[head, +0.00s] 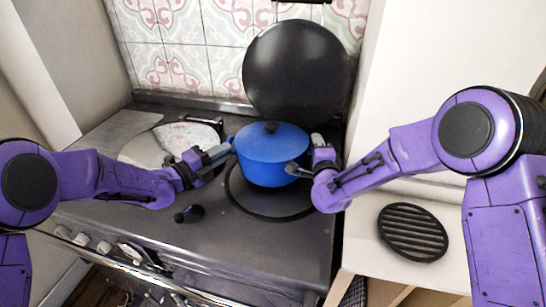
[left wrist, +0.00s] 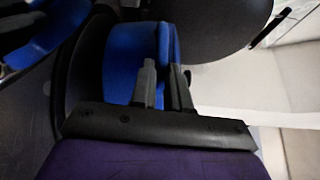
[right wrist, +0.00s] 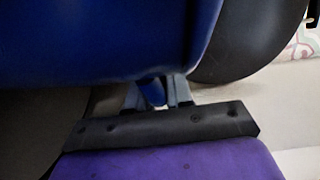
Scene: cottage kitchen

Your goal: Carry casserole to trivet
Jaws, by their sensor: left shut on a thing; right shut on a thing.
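The blue casserole (head: 268,158), with its lid and dark knob on, is over the round hot plate (head: 250,205) of the stove; I cannot tell whether it touches it. My left gripper (head: 226,150) is shut on its left handle. My right gripper (head: 303,168) is shut on its right handle, which shows between the fingers in the right wrist view (right wrist: 152,92). The pot's blue side (left wrist: 130,60) fills part of the left wrist view. The black slatted round trivet (head: 412,232) lies on the pale counter at the right, with nothing on it.
A large black pan or lid (head: 296,70) stands upright behind the casserole. A pale round cover (head: 165,146) is on the stove's left side. A small dark object (head: 189,213) lies near the front. Bare pale counter (head: 365,250) surrounds the trivet.

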